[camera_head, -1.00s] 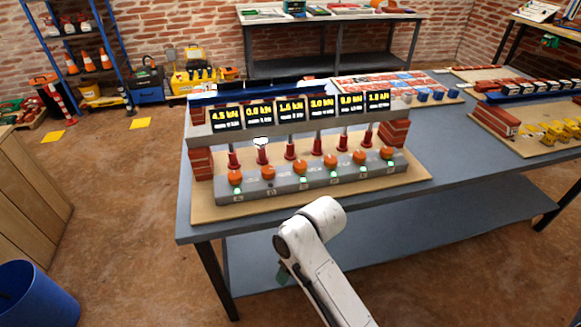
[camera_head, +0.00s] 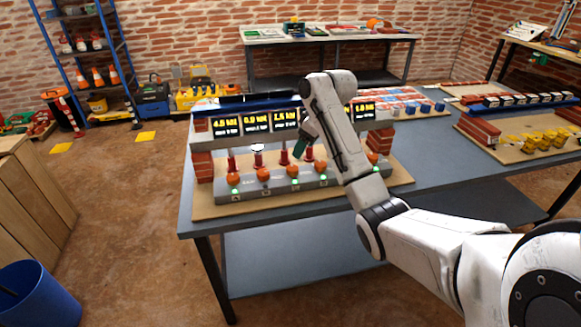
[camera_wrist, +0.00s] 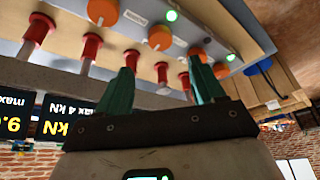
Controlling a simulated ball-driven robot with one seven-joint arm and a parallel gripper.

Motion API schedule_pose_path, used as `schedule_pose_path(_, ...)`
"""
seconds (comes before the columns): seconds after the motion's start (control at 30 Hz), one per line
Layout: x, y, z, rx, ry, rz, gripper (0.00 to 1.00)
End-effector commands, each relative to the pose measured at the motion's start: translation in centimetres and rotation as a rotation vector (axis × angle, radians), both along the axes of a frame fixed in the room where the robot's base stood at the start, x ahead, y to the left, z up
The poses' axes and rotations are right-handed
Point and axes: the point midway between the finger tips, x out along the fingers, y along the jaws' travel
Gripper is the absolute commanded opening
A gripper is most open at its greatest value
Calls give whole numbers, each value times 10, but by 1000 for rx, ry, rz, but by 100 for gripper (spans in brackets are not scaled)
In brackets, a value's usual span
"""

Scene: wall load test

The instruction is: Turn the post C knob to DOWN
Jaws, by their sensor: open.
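The post C knob (camera_head: 293,170) is orange, third from the left on the grey strip along the front of the test rig. A green light shows just below it. I take it to be the orange knob (camera_wrist: 160,38) beyond my fingertips in the wrist view; its pointer direction is too small to read. My gripper (camera_head: 301,148) hangs above and behind the knob row, near the red-based posts. In the wrist view its two green fingers (camera_wrist: 163,82) are apart, with nothing gripped between them. The knob is apart from the fingers.
Neighbouring orange knobs (camera_head: 264,173) (camera_head: 321,167) sit close on either side. Red-based posts (camera_head: 284,156) stand behind, under a beam with lit displays (camera_head: 256,122). Brick piers (camera_head: 203,165) flank the rig. My arm hides part of the right side. The bench front (camera_head: 330,205) is clear.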

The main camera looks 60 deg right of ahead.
Motion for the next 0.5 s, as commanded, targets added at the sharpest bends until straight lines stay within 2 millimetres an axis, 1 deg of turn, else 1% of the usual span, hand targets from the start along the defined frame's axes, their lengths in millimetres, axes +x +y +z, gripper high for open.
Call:
schedule_pose_path(0.3,21,0,-53,3,4,0,68)
schedule_pose_path(0.5,32,-1,-79,1,3,0,68)
